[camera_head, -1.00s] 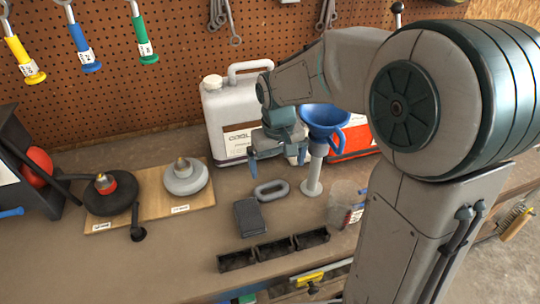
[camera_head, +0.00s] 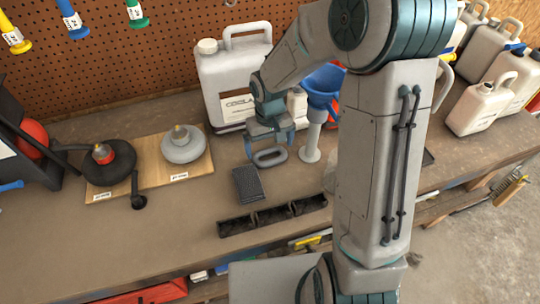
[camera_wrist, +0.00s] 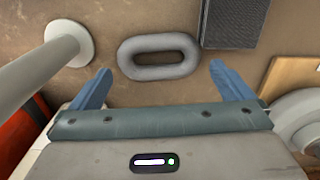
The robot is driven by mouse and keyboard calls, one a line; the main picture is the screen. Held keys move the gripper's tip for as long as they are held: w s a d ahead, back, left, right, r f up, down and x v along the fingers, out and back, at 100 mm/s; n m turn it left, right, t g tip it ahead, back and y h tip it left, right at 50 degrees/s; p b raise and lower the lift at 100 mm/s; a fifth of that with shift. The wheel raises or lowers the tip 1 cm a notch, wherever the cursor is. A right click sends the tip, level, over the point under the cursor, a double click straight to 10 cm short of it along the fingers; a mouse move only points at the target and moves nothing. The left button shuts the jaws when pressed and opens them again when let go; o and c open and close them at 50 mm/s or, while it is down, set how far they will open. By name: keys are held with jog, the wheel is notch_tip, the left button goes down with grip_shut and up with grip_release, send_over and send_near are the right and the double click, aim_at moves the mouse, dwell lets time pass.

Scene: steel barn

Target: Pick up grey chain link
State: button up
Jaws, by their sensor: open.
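The grey chain link (camera_head: 269,157) is an oval ring lying flat on the workbench. In the wrist view the link (camera_wrist: 158,72) lies crosswise just ahead of my fingertips, its long side spanning left to right. My gripper (camera_head: 270,145) is open above the link, with one blue finger toward each end of it. In the wrist view my gripper (camera_wrist: 162,72) has empty space between its fingers, and the link sits roughly centred there. I cannot tell the exact height of the fingertips over the bench.
A blue funnel on a grey stand (camera_head: 311,145) is close on the right. A dark textured block (camera_head: 248,184) lies just in front. A large grey jug (camera_head: 222,75) stands behind, a wooden board (camera_head: 150,181) lies left, and black trays (camera_head: 235,227) line the front.

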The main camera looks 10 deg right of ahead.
aim_at(269, 159)
jog(key=shift+d+f, duration=0.1)
jog(key=shift+f, duration=1.9)
jog(key=c, duration=0.8)
jog(key=shift+w, duration=0.1)
